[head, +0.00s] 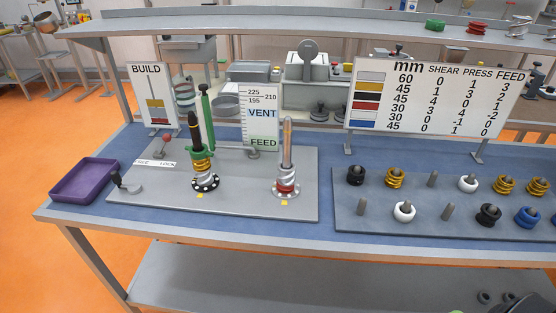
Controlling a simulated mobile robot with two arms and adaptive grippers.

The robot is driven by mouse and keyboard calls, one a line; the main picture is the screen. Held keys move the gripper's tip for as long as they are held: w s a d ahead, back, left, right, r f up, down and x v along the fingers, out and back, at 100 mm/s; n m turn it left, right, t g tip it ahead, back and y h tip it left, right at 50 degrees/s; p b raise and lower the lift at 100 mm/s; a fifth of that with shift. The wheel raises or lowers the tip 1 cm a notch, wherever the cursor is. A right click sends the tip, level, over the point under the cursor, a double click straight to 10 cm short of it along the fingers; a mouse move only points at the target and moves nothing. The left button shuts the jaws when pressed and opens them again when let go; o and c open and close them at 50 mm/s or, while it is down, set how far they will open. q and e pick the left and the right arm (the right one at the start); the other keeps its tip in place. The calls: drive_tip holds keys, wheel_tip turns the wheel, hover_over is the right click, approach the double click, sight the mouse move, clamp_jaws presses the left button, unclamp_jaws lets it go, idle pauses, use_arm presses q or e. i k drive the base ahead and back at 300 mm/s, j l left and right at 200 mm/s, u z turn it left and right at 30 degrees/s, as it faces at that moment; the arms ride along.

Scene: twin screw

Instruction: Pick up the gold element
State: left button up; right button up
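Gold elements sit on pegs of the grey parts board (347,218) on the right side of the table: one gold element (395,178) in the back row near the left, another gold element (504,186) farther right, and a third gold element (538,187) beside it. One more gold piece (203,163) is on the left upright shaft (195,135) of the build plate (250,205). Neither of my grippers shows clearly in the head view. A small green and dark part shows at the bottom edge; I cannot tell what it is.
Black (356,175), white (404,212) and blue (527,217) elements and bare pegs (361,206) share the board. The right shaft (287,145) stands on the build plate. A sign (430,98) stands behind the board. A purple tray (84,180) is at left.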

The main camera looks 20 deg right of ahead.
sight(390, 181)
drive_tip(key=z, duration=1.6)
